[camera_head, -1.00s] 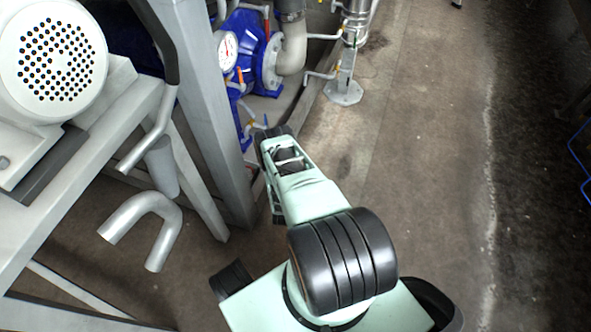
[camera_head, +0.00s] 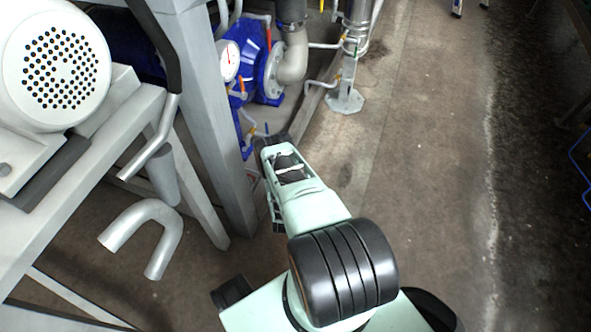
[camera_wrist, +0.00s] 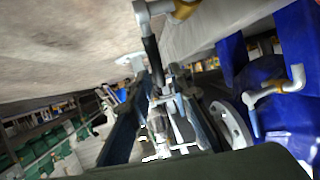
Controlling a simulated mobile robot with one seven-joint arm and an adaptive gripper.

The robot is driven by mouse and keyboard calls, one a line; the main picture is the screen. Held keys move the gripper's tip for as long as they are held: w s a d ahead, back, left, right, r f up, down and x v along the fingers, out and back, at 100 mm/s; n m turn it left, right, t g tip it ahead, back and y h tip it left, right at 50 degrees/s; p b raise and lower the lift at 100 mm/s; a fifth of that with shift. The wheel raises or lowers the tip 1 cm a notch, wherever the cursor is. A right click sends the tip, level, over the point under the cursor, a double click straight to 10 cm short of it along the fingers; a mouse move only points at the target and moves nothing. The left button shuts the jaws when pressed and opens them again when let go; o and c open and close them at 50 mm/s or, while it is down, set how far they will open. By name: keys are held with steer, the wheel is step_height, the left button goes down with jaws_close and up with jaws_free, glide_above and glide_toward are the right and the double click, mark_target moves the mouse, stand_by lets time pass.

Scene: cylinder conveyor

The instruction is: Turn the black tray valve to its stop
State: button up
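A lever with a black grip and pale metal elbow (camera_wrist: 152,58) stands at the upper middle of the wrist view, just beyond my fingers; it seems to be the black tray valve, but I cannot be sure. My gripper (camera_wrist: 160,118) is open, its dark fingers apart to the left and right. The lever's lower end lines up with the gap between them; I cannot tell whether they touch it. In the head view my gripper (camera_head: 277,137) points away beside the blue pump, mostly hidden by my arm. The black valve cannot be made out there.
A blue pump (camera_head: 262,72) with a gauge (camera_head: 229,61) and pipes stands beyond my gripper. A grey steel frame post (camera_head: 208,120) is close on its left. Another lever (camera_wrist: 270,92) is at the right of the wrist view. The floor (camera_head: 430,150) to the right is open.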

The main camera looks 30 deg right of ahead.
step_height(320, 180, up, 9)
steer(key=shift+r, duration=0.2)
stand_by(0.3)
steer(key=shift+c, duration=0.5)
